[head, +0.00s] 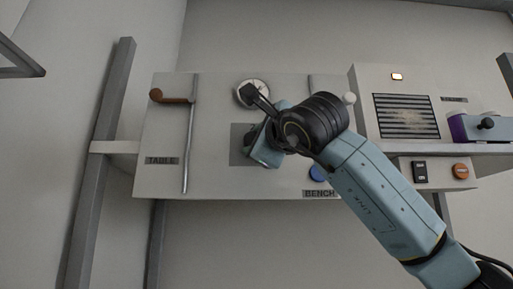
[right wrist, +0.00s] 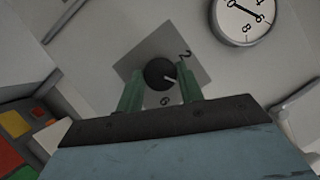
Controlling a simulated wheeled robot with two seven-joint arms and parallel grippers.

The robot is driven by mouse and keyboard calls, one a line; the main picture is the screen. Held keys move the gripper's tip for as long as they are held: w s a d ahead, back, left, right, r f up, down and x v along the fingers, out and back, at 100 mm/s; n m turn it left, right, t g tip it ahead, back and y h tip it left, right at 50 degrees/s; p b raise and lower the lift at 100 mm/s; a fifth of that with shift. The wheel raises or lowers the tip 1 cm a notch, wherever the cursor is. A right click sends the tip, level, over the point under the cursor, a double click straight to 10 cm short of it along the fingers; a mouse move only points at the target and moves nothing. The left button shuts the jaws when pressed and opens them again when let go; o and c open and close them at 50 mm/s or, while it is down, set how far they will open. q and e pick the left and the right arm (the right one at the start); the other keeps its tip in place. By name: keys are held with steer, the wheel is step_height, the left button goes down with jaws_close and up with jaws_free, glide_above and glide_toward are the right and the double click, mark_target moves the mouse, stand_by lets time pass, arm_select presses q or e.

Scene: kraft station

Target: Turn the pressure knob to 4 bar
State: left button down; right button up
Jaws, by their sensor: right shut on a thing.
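The pressure knob (right wrist: 158,74) is round and black with a white mark, on a square grey plate (right wrist: 192,66) in the right wrist view. The mark points right, roughly midway between the printed 2 and 6; a finger covers the plate there. My right gripper (right wrist: 160,82) has its two green fingers shut on the knob, one on each side. In the head view my right gripper (head: 257,146) is at the grey plate (head: 237,151) and mostly hides the knob. The round gauge (head: 245,88) is above it, partly behind my wrist; its reading is unclear. My left gripper is not in view.
A brown-handled lever (head: 172,98) and a vertical pipe (head: 190,135) are left on the white panel (head: 165,130). A blue round part (head: 316,173) sits above the BENCH label. A right-hand unit has a striped grille (head: 406,116) and an orange button (head: 460,171).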

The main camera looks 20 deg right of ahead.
stand_by(0.5)
steer(key=o, duration=1)
steer(key=shift+s, duration=0.1)
steer(key=b+v, duration=0.4)
steer(key=v, duration=0.9)
steer(key=shift+f, duration=0.15)
steer(key=shift+s, duration=0.1)
